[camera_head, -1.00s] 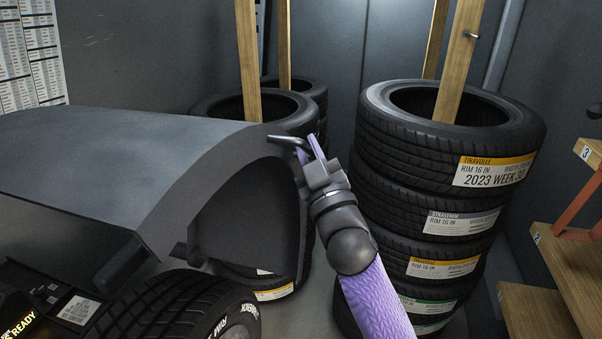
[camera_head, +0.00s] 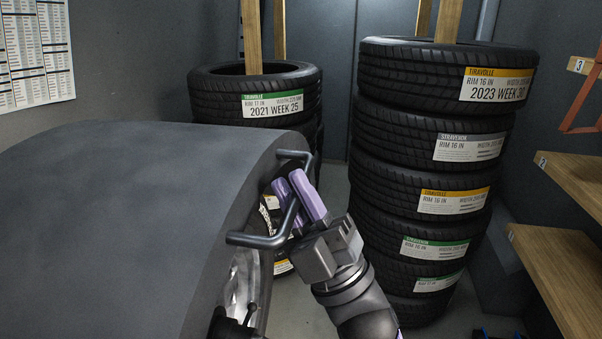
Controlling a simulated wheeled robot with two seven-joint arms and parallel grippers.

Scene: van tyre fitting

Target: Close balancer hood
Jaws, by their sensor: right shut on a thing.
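The balancer hood (camera_head: 110,225) is a large dark grey curved shell filling the lower left. A black bar handle (camera_head: 258,240) stands out from its right edge. My right gripper (camera_head: 300,196) has purple fingers and is shut on the handle's bar, at the hood's right side. Its arm comes up from the bottom. The fingers cover part of the bar. A sliver of a tyre and rim (camera_head: 243,275) shows under the hood's edge; the hood hides the rest. My left gripper is not in view.
A tall tyre stack (camera_head: 425,170) stands close to the right of my right gripper. Another tyre stack (camera_head: 255,95) stands behind the hood. Wooden shelves (camera_head: 565,270) are at the far right. A printed chart (camera_head: 35,50) hangs on the left wall.

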